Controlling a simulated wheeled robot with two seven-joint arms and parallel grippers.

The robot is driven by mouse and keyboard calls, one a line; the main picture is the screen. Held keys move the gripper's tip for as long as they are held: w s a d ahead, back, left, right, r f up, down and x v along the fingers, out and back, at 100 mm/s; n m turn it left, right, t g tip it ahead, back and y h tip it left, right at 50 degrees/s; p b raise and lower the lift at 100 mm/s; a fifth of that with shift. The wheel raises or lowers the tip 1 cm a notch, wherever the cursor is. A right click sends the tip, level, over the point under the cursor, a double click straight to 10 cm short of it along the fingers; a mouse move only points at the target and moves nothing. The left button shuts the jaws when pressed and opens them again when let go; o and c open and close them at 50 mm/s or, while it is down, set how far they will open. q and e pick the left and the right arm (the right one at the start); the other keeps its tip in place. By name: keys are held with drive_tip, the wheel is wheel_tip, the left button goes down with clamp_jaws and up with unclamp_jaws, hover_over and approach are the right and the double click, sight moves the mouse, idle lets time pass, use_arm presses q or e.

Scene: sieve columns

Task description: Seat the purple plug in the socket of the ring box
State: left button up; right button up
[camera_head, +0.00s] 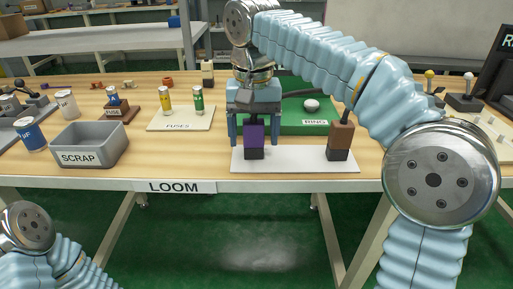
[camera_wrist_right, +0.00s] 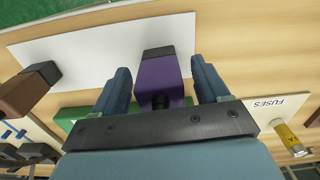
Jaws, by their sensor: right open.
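The purple plug (camera_head: 254,136) stands upright on a white mat (camera_head: 297,165) near the table's front edge. It has a dark end at the bottom. My right gripper (camera_head: 254,141) is open, with one finger on each side of the plug. In the right wrist view the purple plug (camera_wrist_right: 163,80) lies between the two fingers of the right gripper (camera_wrist_right: 163,84), with gaps visible on both sides. The green ring box (camera_head: 305,113), labelled RING, is behind the mat, partly hidden by my right arm. Its socket cannot be made out. My left gripper is not in view.
A brown plug (camera_head: 340,138) stands on the mat's right part. A grey SCRAP bin (camera_head: 89,146) and a FUSES board (camera_head: 180,119) with a yellow and a green fuse are to the left. A white knob (camera_head: 311,105) shows at the ring box.

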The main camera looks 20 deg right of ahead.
drive_tip(key=shift+r, duration=0.1)
drive_tip(key=c, duration=1.1)
drive_tip(key=shift+o, duration=0.2)
